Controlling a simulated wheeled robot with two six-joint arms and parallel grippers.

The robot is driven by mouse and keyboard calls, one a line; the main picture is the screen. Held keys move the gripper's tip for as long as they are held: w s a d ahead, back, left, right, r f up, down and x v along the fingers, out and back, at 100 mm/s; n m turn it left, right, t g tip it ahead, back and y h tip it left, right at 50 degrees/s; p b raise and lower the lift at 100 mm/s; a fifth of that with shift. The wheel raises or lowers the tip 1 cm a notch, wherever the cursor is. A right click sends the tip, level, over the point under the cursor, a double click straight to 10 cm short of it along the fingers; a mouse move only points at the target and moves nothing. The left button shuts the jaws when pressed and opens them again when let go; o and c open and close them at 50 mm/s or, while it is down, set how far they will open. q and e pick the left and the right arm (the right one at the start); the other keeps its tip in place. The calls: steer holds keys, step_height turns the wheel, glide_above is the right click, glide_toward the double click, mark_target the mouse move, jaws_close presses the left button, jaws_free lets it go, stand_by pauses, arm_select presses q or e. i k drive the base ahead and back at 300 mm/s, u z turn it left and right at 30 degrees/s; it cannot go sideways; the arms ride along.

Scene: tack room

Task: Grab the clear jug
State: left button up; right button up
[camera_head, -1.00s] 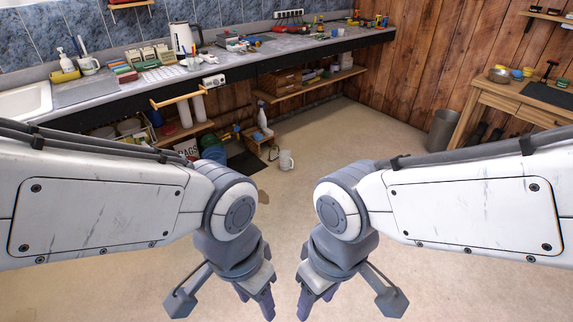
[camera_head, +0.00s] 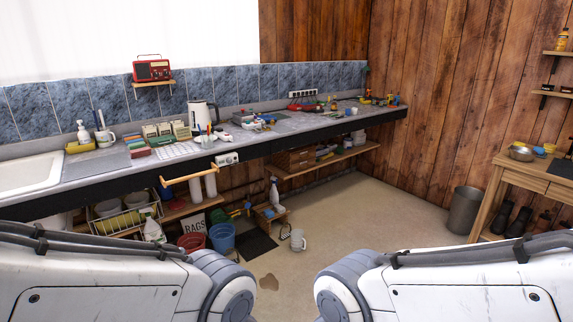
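A pale, see-through-looking jug (camera_head: 298,240) with a handle stands upright on the floor, right of a dark mat and in front of the long counter. It is small in the picture, so I cannot tell whether anything is in it. Both my arms come in at the bottom left and bottom right, and the jug is beyond them. Both grippers are below the picture edge, out of view.
A white spray bottle (camera_head: 274,193) stands on a low wooden step beside the jug. A metal bin (camera_head: 465,210) stands at the right. The floor between jug and bin is clear.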

mark_target(297, 239)
steer(key=u, duration=0.2)
steer(key=i, duration=2.15)
steer(key=z, duration=0.35)
steer(key=i, duration=2.15)
steer(key=z, duration=0.4)
